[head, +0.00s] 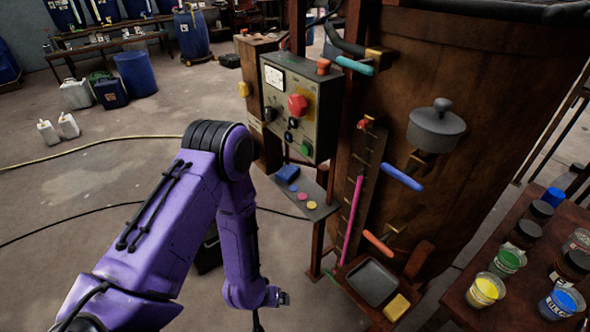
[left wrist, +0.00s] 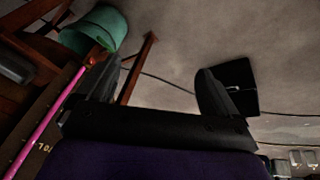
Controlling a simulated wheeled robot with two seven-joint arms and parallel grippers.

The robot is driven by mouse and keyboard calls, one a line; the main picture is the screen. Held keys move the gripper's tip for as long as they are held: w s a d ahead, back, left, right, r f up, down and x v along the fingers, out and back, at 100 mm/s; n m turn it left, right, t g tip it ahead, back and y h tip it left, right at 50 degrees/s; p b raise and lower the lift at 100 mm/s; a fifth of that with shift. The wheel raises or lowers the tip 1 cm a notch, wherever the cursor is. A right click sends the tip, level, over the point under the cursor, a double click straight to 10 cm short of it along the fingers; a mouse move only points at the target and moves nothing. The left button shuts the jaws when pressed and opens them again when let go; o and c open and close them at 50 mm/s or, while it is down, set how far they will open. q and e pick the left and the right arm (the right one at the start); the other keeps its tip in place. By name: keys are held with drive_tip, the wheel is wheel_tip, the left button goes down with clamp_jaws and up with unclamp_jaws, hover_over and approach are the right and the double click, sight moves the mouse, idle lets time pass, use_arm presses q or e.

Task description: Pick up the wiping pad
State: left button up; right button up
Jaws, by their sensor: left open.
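A yellow block (head: 397,307), sponge-like, lies at the right end of a small brown shelf beside a dark grey tray (head: 373,282). A blue block (head: 288,173) lies on a grey ledge under the control box, near several coloured discs. Which of the two is the wiping pad I cannot tell for sure. My left gripper (head: 278,298) hangs low, left of the brown shelf and apart from both blocks. In the left wrist view its two fingers (left wrist: 158,88) are spread with nothing between them. Neither block is clearly visible in that view. My right gripper is out of view.
A large brown vat (head: 480,110) with coloured handles stands at right. A pink rod (head: 353,215) stands against its scale, also showing in the left wrist view (left wrist: 45,120). Paint jars (head: 508,262) crowd a table at right. The floor at left is mostly open.

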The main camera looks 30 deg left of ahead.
sight(283, 175)
use_arm(q)
drive_tip(key=w+a+r+m+t+h, duration=0.1)
drive_tip(key=w+a+r+m, duration=0.2)
drive_tip(key=w, duration=0.4)
drive_tip(key=w+a+r, duration=0.2)
drive_tip(key=w+r, duration=0.3)
drive_tip(key=w, duration=0.3)
drive_tip(key=w+a+r+m+y, duration=0.1)
drive_tip(key=w+a+r+m, duration=0.1)
drive_tip(key=w+a+r, duration=0.5)
drive_tip(key=shift+g, duration=0.3)
drive_tip(key=w+a, duration=0.1)
drive_tip(key=w, duration=0.2)
drive_tip(key=w+a+r, duration=0.1)
drive_tip(key=w, duration=0.3)
drive_tip(key=w+a+p, duration=0.1)
drive_tip(key=w, duration=0.2)
drive_tip(key=shift+w+a+r, duration=0.15)
drive_tip(key=shift+a+r, duration=0.1)
drive_tip(key=shift+w+f, duration=0.15)
drive_tip(key=shift+f, duration=0.25)
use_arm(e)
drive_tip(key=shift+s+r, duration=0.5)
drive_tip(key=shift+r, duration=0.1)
use_arm(q)
drive_tip(key=c, duration=1.1)
